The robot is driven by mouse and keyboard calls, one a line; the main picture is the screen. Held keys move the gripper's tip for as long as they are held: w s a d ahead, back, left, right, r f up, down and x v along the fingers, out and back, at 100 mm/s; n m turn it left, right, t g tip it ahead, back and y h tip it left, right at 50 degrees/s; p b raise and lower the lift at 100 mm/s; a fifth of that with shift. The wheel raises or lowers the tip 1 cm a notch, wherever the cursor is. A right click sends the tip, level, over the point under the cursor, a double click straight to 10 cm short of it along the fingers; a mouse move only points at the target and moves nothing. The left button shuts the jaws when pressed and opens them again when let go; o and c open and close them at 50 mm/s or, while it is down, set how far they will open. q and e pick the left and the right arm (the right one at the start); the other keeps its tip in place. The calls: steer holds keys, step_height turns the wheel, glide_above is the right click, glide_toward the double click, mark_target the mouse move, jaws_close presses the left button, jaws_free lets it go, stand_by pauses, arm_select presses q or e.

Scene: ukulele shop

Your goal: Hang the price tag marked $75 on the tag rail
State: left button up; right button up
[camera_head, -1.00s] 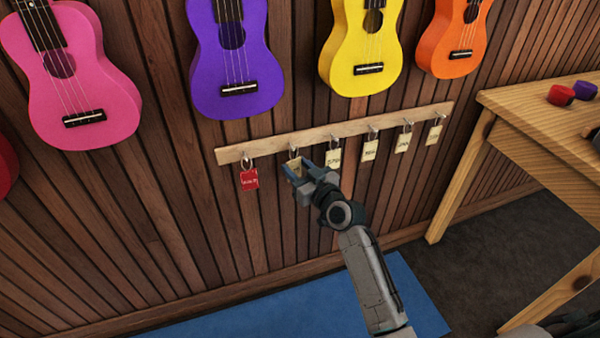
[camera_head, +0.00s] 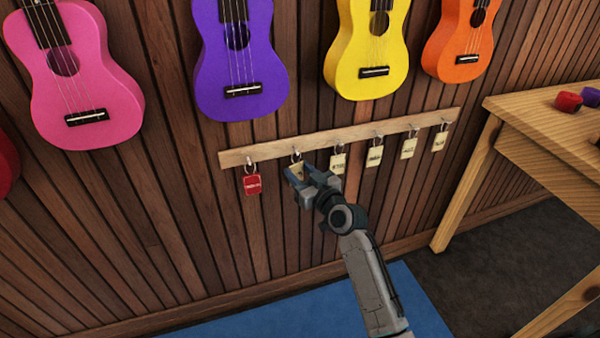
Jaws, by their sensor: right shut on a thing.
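The wooden tag rail (camera_head: 345,133) runs along the slatted wall below the ukuleles, with several hooks. A red tag (camera_head: 252,185) hangs at its left end, and cream tags such as this one (camera_head: 338,163) hang along the middle and right. My right gripper (camera_head: 297,174) is at the second hook from the left, shut on a cream tag (camera_head: 297,167) that is mostly hidden by the fingers. The tag's ring shows at the hook; I cannot tell whether it is around the hook. The prints are too small to read. My left gripper is not in view.
Pink (camera_head: 75,90), purple (camera_head: 238,70), yellow (camera_head: 365,60) and orange (camera_head: 462,40) ukuleles hang above the rail. A wooden table (camera_head: 545,125) with a red object (camera_head: 568,101) stands at the right. A blue mat (camera_head: 330,310) lies on the floor below.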

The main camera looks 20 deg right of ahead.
steer(key=o, duration=1)
